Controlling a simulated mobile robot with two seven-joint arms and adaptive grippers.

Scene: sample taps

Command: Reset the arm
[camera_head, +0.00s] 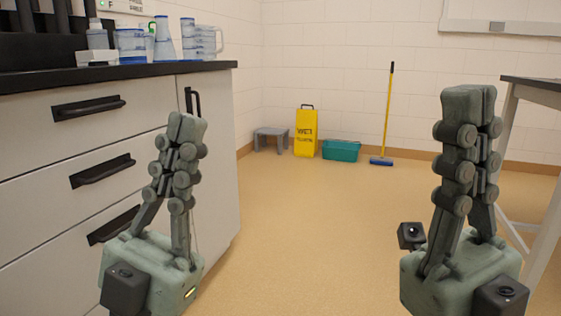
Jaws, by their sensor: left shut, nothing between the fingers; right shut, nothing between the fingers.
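My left gripper (187,125) stands upright at the left, with its fingertips together and nothing between them. It appears in front of the white drawer cabinet (215,150); whether it touches the cabinet cannot be told. My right gripper (468,105) stands upright at the right, also shut and empty, in front of the open floor and near the table in the picture. Both grippers point up.
A dark counter (215,66) with glassware (165,40) is at the left. A table (535,85) is at the right edge. A yellow sign (306,134), grey stool (271,134), teal bin (341,151) and broom (388,110) stand by the back wall. The middle floor (310,220) is clear.

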